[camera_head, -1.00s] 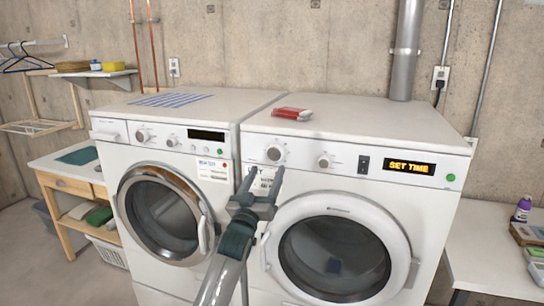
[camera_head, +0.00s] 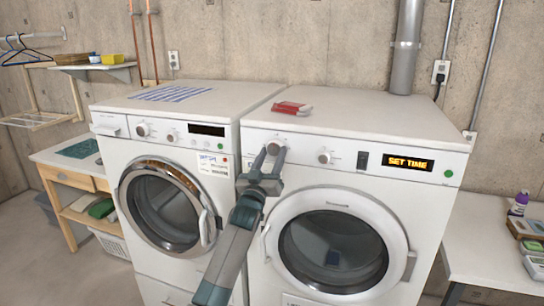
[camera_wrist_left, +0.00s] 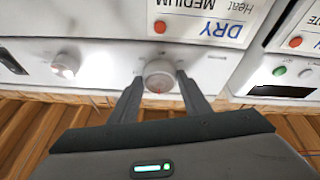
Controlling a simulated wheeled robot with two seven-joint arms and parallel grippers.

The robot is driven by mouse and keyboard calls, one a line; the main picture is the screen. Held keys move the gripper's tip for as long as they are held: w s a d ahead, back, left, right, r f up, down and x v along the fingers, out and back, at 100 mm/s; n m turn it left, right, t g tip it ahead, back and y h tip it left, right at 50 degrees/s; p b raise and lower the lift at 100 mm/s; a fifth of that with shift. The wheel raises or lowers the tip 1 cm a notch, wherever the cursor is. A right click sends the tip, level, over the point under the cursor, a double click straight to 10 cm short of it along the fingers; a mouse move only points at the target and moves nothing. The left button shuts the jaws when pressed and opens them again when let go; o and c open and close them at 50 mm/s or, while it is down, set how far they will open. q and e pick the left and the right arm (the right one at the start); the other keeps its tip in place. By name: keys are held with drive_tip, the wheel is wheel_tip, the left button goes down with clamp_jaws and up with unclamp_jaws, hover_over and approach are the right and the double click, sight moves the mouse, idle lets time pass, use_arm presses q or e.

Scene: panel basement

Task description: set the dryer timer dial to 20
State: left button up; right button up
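The white dryer (camera_head: 425,215) stands on the right, with two round dials on its front panel. The left dial (camera_head: 273,148) is at my left gripper (camera_head: 271,155); the second dial (camera_head: 324,157) is to its right. The dryer display (camera_head: 408,162) reads "SET TIME" in orange. In the left wrist view, the dial (camera_wrist_left: 159,75) sits between the tips of my left gripper (camera_wrist_left: 160,82), one finger on each side, with what look like small gaps. A red mark shows on the dial; its numbers are not readable. My right gripper is not in view.
A washer (camera_head: 222,170) stands directly left of the dryer. A red and white packet (camera_head: 291,108) lies on the dryer's top. A dark switch (camera_head: 362,159) sits between the second dial and the display. A white table (camera_head: 485,245) with several items stands at right.

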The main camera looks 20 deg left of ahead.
use_arm(q)
drive_tip(key=c, duration=0.4)
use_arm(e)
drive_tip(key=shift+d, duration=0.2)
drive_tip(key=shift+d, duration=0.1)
